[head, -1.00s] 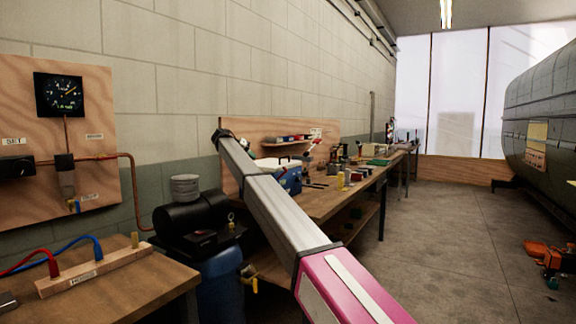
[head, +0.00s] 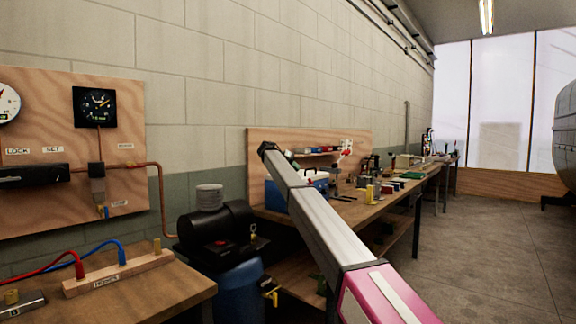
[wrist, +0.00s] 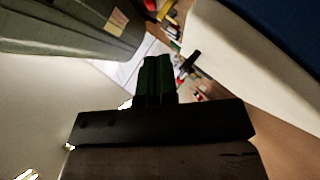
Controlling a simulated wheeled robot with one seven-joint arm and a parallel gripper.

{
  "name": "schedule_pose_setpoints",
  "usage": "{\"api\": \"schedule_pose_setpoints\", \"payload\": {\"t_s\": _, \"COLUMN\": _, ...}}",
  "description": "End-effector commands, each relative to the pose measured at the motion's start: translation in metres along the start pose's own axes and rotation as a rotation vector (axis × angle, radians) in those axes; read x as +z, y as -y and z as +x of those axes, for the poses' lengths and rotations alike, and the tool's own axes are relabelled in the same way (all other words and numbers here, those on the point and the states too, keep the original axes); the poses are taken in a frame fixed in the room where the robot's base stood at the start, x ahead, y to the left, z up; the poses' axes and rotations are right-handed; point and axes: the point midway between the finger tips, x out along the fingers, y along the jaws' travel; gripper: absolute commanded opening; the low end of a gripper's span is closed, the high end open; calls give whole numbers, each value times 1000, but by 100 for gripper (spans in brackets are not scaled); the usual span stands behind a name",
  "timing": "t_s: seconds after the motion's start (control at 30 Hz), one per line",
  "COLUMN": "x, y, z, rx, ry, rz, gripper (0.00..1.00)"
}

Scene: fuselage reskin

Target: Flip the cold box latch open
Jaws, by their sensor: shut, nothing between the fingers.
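The cold box (head: 276,198) is a blue box with a white top, standing on the workbench against the wall in the head view. My arm crosses in front of part of it. I cannot make out its latch in either view. In the wrist view a white and blue body at the upper right (wrist: 240,45) looks like the cold box, close beside my gripper. My gripper (wrist: 156,62) shows there with its dark green fingers together, empty and apart from that body. In the head view the gripper is hidden.
The long workbench (head: 375,205) holds several small tools and bottles. A black and blue compressor (head: 235,275) stands left of it. A nearer wooden table (head: 150,290) carries hoses. The floor (head: 480,240) at right is open. The grey fuselage (head: 567,140) is at the right edge.

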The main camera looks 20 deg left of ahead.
Motion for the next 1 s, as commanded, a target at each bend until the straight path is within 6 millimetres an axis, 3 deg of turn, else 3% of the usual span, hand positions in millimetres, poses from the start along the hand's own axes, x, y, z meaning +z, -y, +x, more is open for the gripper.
{"api": "schedule_pose_setpoints", "payload": {"t_s": 0.1, "x": 2, "y": 0, "z": 24, "rx": 1, "ry": 2, "rz": 0, "gripper": 0}}
{"api": "schedule_pose_setpoints", "payload": {"t_s": 0.3, "x": 25, "y": 0, "z": 43, "rx": 0, "ry": 0, "rz": 0, "gripper": 0}}
{"api": "schedule_pose_setpoints", "payload": {"t_s": 0.77, "x": 31, "y": -1, "z": 49, "rx": -7, "ry": 0, "rz": 7, "gripper": 0}}
{"api": "schedule_pose_setpoints", "payload": {"t_s": 1.0, "x": 44, "y": -7, "z": 61, "rx": -113, "ry": 1, "rz": 112, "gripper": 0}}
